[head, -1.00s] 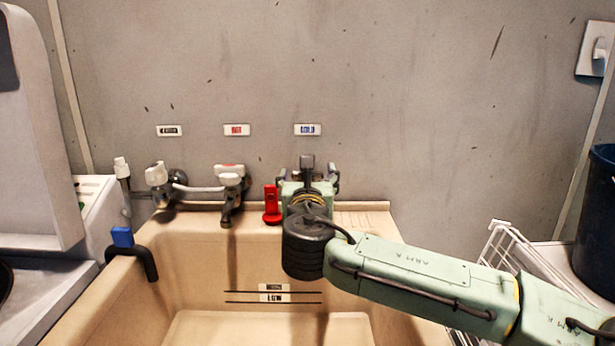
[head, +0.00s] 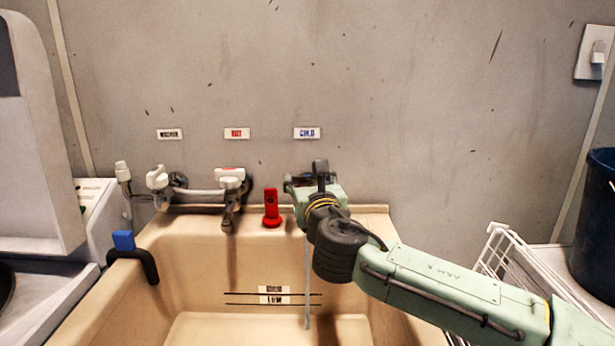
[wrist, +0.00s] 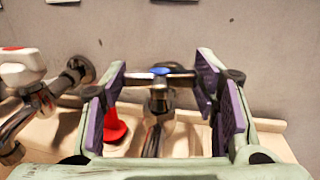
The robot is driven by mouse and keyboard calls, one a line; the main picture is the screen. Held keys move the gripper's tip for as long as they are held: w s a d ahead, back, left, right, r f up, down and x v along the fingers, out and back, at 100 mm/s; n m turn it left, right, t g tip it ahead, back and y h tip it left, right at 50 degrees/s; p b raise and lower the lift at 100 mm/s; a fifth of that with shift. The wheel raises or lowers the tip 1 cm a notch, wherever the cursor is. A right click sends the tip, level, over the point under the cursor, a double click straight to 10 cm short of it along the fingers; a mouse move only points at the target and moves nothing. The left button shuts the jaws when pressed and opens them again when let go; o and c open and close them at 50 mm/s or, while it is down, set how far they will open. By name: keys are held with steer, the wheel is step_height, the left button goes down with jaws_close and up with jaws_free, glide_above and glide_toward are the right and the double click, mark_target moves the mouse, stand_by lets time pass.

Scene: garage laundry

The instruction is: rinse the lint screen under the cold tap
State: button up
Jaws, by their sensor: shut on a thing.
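The cold tap (wrist: 157,103) has a dark metal cross-bar handle with a blue cap (wrist: 160,71). My gripper (wrist: 162,82) is shut on this handle, with purple pads at both sides of the bar; it also shows in the head view (head: 308,182), below the blue-lettered label (head: 307,132). A thin stream of water (head: 308,285) falls from below my gripper into the beige sink (head: 190,255). My gripper hides most of the cold tap in the head view. I cannot make out the lint screen in either view.
A red upright piece (head: 271,210) stands on the sink's back ledge, just left of my gripper. The white-handled mixer tap (head: 230,185) is further left. A black hook with a blue block (head: 124,240) sits on the left rim. A white wire rack (head: 505,255) stands right.

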steer(key=n+y, duration=0.1)
steer(key=n+g+y+p, duration=0.1)
steer(key=y, duration=0.1)
steer(key=shift+w+d+r, duration=0.1)
steer(key=shift+d+r, duration=0.1)
steer(key=shift+a+f+n+g+y+p, duration=0.1)
steer(key=shift+n+g+y+p, duration=0.3)
steer(key=shift+n+y+p, duration=0.45)
steer(key=shift+b, duration=0.3)
steer(key=o, duration=1.2)
steer(key=shift+c, duration=0.2)
steer(key=shift+f, duration=0.1)
steer(key=v, duration=1.2)
steer(key=shift+f, duration=0.1)
